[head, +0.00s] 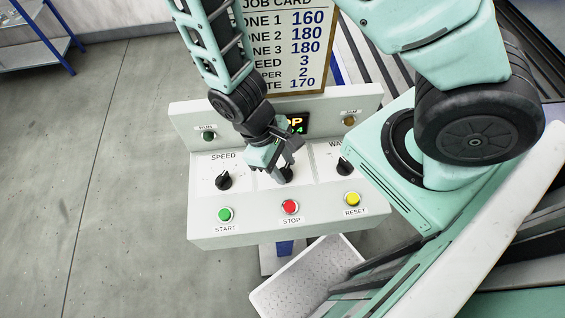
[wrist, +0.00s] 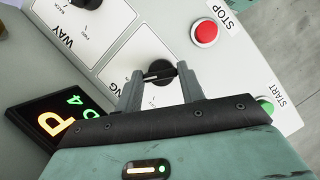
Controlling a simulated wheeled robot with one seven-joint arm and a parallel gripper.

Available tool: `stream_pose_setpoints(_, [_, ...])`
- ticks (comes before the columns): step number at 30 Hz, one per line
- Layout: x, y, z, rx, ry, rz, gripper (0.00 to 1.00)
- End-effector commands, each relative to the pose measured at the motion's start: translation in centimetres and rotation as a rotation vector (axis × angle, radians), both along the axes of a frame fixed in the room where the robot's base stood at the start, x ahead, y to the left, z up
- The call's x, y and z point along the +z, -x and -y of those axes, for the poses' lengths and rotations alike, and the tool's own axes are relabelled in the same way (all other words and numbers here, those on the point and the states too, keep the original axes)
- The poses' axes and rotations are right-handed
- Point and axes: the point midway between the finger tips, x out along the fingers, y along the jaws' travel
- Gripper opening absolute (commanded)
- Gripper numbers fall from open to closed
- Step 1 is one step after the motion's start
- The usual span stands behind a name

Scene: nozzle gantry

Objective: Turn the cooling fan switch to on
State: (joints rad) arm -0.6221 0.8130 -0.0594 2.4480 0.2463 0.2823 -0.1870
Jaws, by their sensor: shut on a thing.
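The cooling fan switch is the black middle knob (head: 287,175) on the white control panel (head: 215,232), mostly hidden behind my gripper in the head view. In the wrist view the knob (wrist: 162,68) shows between the fingertips, with a pale pointer line across it. The label beside it is partly hidden and only "NG" reads. My gripper (head: 282,167) reaches down from above, and its two fingers (wrist: 161,82) are shut on the knob from either side. The switch's position marks are hidden, so I cannot tell its setting.
The SPEED knob (head: 223,180) is to the left and the WAY knob (head: 345,166) to the right. Green START (head: 225,214), red STOP (head: 290,206) and yellow RESET (head: 352,199) buttons line the front. A lit display (head: 295,125) stands behind.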

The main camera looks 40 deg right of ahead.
Motion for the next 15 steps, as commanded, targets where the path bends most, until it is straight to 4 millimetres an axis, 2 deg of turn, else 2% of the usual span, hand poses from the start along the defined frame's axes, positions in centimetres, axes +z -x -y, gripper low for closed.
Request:
stream_pose_setpoints(7, [0.06, -0.12, -0.02, -0.004, 0.0, 0.003, 0.16])
stream_pose_setpoints(8, [0.06, -0.12, -0.02, -0.004, 0.0, 0.003, 0.47])
stream_pose_setpoints(9, [0.06, -0.1, -0.02, -0.004, 0.0, 0.003, 0.58])
stream_pose_setpoints(10, [0.06, -0.1, -0.02, -0.004, 0.0, 0.003, 0.61])
stream_pose_setpoints(15, [0.03, -0.05, -0.01, -0.002, 0.0, 0.001, 0.61])
